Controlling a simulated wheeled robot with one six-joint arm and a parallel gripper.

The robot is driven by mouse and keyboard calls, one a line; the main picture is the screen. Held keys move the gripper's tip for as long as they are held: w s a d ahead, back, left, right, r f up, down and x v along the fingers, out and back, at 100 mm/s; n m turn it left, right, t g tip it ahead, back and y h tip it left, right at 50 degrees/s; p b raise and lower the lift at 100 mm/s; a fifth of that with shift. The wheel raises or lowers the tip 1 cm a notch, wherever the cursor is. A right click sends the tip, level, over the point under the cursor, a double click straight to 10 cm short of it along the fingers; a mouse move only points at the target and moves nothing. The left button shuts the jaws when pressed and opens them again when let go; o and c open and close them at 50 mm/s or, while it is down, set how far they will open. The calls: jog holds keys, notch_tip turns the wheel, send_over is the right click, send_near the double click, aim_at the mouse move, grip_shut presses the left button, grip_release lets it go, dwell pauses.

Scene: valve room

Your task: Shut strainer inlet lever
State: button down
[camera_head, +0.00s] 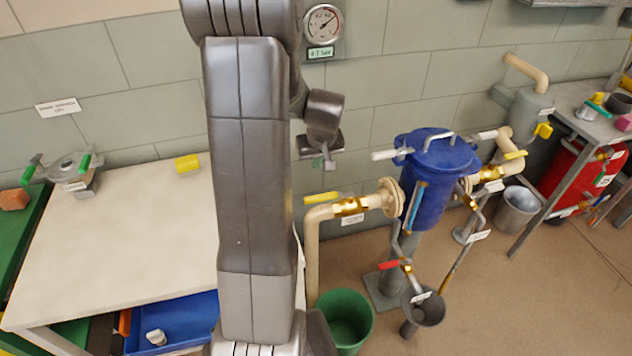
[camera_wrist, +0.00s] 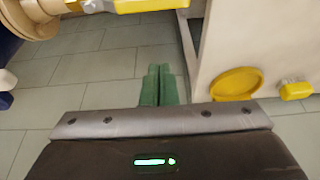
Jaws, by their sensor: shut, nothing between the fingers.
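The blue strainer (camera_head: 435,180) stands right of centre in the head view, with white-ended clamp handles on its lid. A beige pipe with a flange meets its left side. On that pipe is a brass valve (camera_head: 348,206) whose yellow lever (camera_head: 322,198) points left, lying roughly along the pipe. The yellow lever (camera_wrist: 120,5) shows in part at the top edge of the wrist view. My gripper (camera_head: 329,163) is above the lever and apart from it. Its green fingers (camera_wrist: 160,85) are shut and empty in the wrist view.
A second yellow lever (camera_head: 515,155) is on the strainer's right pipe. A red lever (camera_head: 388,265) is on a drain below, over a grey funnel (camera_head: 424,309). A green bucket (camera_head: 346,318) stands on the floor. A pale table (camera_head: 130,240) is at left. My arm hides the centre.

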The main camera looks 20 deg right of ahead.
aim_at(330, 197)
notch_tip(330, 197, down, 9)
jog(key=shift+s+f+p, duration=0.1)
jog(key=shift+p, duration=0.35)
jog(key=shift+s, duration=0.3)
jog(key=shift+s+f+b, duration=0.1)
jog(key=shift+f+b, duration=0.1)
jog(key=shift+b, duration=0.2)
